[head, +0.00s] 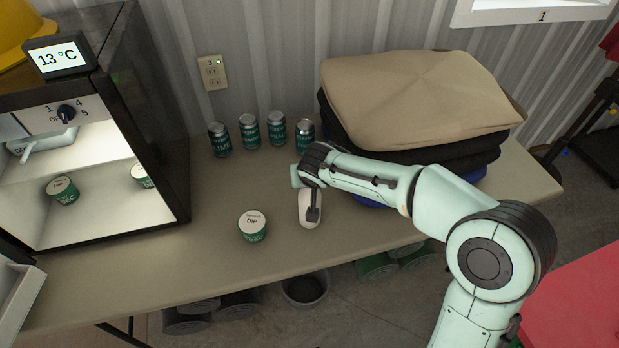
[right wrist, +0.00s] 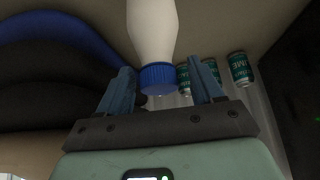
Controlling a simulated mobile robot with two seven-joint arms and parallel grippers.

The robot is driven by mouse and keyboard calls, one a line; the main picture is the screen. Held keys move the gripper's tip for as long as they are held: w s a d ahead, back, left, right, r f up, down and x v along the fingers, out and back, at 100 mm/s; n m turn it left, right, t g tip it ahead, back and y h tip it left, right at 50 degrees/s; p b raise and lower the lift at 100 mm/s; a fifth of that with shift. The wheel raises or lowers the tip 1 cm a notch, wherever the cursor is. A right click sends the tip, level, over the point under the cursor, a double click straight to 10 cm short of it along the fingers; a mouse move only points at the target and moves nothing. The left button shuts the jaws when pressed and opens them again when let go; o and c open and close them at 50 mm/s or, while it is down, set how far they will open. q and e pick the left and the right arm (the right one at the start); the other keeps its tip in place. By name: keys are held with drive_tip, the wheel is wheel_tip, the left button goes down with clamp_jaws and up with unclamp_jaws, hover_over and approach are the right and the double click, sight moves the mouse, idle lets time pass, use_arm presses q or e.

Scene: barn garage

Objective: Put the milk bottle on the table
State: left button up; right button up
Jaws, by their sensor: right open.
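The milk bottle (head: 309,211) is white and appears upright at the middle of the table (head: 190,258). In the right wrist view its white body (right wrist: 152,30) and blue cap (right wrist: 158,77) show. My right gripper (head: 307,186) is at the bottle's top, partly hiding it in the head view. Its two fingers (right wrist: 166,72) are open, one on each side of the cap, with a gap visible beside it. Whether the bottle's base touches the table is hard to tell. My left gripper is not in view.
Several green cans (head: 249,131) stand behind the bottle. A dip tub (head: 252,226) stands to its left. A lit cooler (head: 100,205) with tubs inside fills the left end. Stacked cushions (head: 415,95) take up the right back. Bare tabletop lies between cooler and tub.

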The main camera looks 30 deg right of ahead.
drive_tip(key=v, duration=1.2)
drive_tip(key=shift+p, duration=0.35)
drive_tip(key=shift+r, duration=0.1)
